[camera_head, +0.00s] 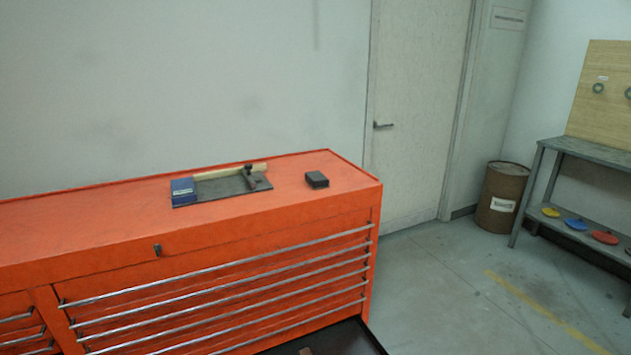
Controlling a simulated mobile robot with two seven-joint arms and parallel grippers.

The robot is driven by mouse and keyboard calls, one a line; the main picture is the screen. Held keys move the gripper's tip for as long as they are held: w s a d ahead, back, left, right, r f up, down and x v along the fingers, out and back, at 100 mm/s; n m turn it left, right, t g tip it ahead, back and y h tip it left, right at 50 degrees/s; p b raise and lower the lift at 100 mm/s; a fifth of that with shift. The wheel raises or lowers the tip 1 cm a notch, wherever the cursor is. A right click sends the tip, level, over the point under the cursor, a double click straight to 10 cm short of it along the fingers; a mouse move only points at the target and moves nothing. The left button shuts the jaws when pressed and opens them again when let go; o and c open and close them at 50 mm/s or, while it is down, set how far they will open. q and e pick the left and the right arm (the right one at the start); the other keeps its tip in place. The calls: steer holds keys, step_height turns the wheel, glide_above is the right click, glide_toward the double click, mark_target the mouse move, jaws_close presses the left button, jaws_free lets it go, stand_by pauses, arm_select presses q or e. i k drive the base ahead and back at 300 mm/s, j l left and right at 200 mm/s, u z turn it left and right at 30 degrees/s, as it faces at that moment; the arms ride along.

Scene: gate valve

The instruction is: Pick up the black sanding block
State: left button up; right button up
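A small black block (317,180), which looks like the sanding block, lies on top of the orange tool chest (110,215), near its right end. It stands apart from the other items there. Neither of my grippers shows in the head view.
Left of the block, a dark mat (215,196) holds a blue box (183,190), a pale wooden strip (215,173) and a dark tool (250,178). Behind stand a wall and a door (415,110). At right are a rusty barrel (502,194) and a workbench (590,150). Floor between is clear.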

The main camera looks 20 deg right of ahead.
mark_target(317, 179)
steer(key=i+l+z, duration=0.1)
steer(key=l, duration=0.4)
steer(key=i+l, duration=0.25)
steer(key=l, duration=0.2)
steer(key=i+l+z, duration=0.15)
steer(key=l, duration=0.35)
steer(key=i+l, duration=0.2)
steer(key=l, duration=0.25)
steer(key=i+l+z, duration=0.15)
steer(key=l, duration=0.35)
steer(key=i+l+z, duration=0.1)
steer(key=i+l, duration=0.15)
steer(key=l, duration=0.15)
steer(key=i+l, duration=0.25)
steer(key=l, duration=0.2)
steer(key=z, duration=0.05)
